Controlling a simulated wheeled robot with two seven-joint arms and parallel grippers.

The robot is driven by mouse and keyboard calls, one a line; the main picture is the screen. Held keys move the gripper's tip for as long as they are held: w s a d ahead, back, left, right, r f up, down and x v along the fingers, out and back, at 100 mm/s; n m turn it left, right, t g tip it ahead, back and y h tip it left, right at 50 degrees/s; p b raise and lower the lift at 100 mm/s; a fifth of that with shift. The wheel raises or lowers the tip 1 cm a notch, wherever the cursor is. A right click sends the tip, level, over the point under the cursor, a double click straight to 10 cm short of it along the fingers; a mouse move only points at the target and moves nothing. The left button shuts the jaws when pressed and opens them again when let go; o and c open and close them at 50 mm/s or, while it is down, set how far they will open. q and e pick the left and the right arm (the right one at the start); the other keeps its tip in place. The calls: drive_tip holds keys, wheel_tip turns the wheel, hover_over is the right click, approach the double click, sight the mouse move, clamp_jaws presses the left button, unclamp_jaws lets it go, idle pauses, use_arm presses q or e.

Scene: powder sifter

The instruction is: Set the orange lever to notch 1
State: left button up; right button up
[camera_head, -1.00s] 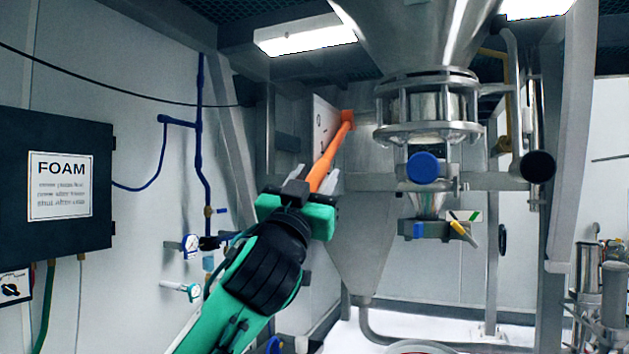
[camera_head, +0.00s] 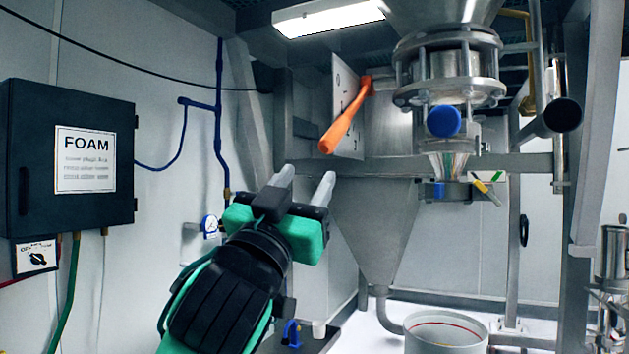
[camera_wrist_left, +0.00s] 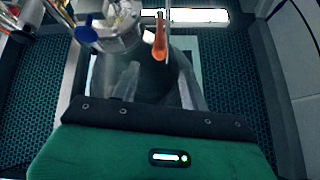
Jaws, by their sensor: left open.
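The orange lever (camera_head: 345,117) comes out from its pivot at the upper right and slopes down to the left, its rounded end free. Behind it is a white notch plate (camera_head: 347,85) with dark numbers, partly covered by the lever. I cannot tell for sure which notch the lever is at. My left gripper (camera_head: 303,183) is open and empty, below and to the left of the lever's end, apart from it. In the left wrist view the lever (camera_wrist_left: 160,40) shows beyond the two blurred fingers (camera_wrist_left: 158,85). My right gripper is not in view.
A steel hopper and sifter (camera_head: 450,70) with a blue round cap (camera_head: 443,121) stand right of the lever. A horizontal steel beam runs behind the gripper. A dark FOAM box (camera_head: 70,155) hangs on the left wall. A bucket (camera_head: 445,335) stands below.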

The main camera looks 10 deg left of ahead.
use_arm(q)
drive_tip(key=shift+s+f, duration=0.15)
drive_tip(key=shift+s, duration=0.05)
drive_tip(key=c, duration=0.4)
drive_tip(key=r+p, duration=0.3)
drive_tip(key=shift+s+a+r+n+g, duration=0.3)
drive_tip(key=shift+a+r+n+g, duration=0.1)
clamp_jaws()
drive_tip(key=s+a+r+n+g+p, duration=0.2)
drive_tip(key=s+a+r+n+p, duration=0.1)
drive_tip(key=r+p, duration=0.3)
drive_tip(key=w+d+p, duration=0.5)
drive_tip(key=w+p, duration=0.3)
drive_tip(key=w, duration=0.2)
drive_tip(key=shift+w+d+f+g, duration=0.15)
drive_tip(key=shift+w+f+g, duration=0.05)
drive_tip(key=shift+w+g, duration=0.1)
